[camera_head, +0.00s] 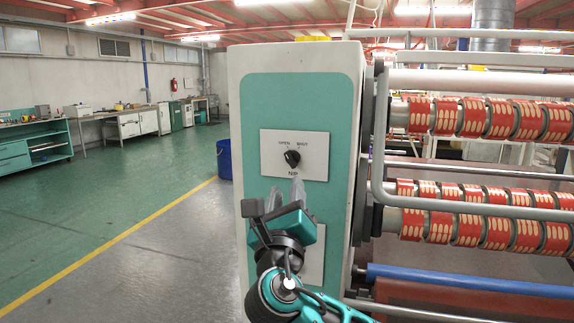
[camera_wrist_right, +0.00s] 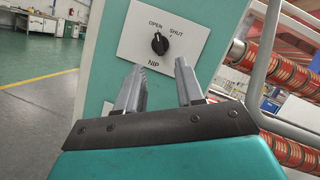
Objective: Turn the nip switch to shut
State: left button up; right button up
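The nip switch is a small black knob (camera_head: 292,158) on a white plate (camera_head: 266,163) marked OPEN, SHUT and NIP, on the teal front of the machine. The knob (camera_wrist_right: 160,43) also shows in the right wrist view; it seems to lean towards OPEN, but its pointer is too small to be sure. My right gripper (camera_head: 287,190) is just below the knob in the head view, in front of the plate's lower edge. In the wrist view its two fingers (camera_wrist_right: 160,84) are apart with nothing between them, and the knob is beyond their tips. My left gripper is not in view.
Rollers with red-and-yellow tape reels (camera_head: 466,118) and a grey rail (camera_head: 379,150) are to the right of the machine's panel. A blue bin (camera_head: 224,158) stands behind its left side. The green floor at the left is clear, with benches along the wall.

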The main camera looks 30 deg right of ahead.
aim_at(290, 161)
jog(key=x, duration=0.9)
jog(key=shift+c, duration=0.5)
grip_shut()
